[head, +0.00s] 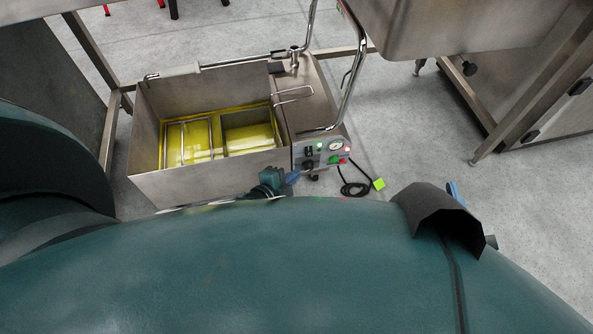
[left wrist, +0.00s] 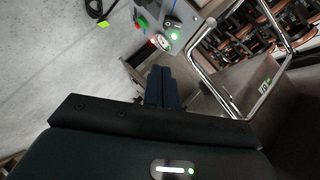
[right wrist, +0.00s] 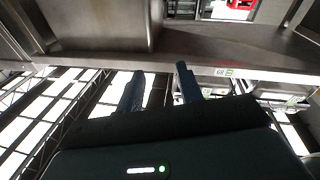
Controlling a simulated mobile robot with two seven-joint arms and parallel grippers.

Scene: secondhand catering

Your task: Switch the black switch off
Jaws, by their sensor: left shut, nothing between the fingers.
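The control panel (head: 325,153) is on the front right of a steel fryer (head: 200,182). It carries a gauge, lit lamps, red and green buttons and a small dark switch (head: 309,152). In the left wrist view the panel (left wrist: 182,10) shows at the top, with a black switch (left wrist: 172,19) near a lit green lamp. The switch's position is too small to tell. My left gripper (head: 292,176) is just in front of and below the panel's left side. Its fingers (left wrist: 163,82) are shut together and empty. My right gripper (right wrist: 160,82) is open and empty, away from the panel.
The fryer basin holds yellow oil and wire baskets. A curved steel handle (head: 352,88) rises beside the panel. A black cable (head: 352,187) with a green-yellow plug lies on the floor at right.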

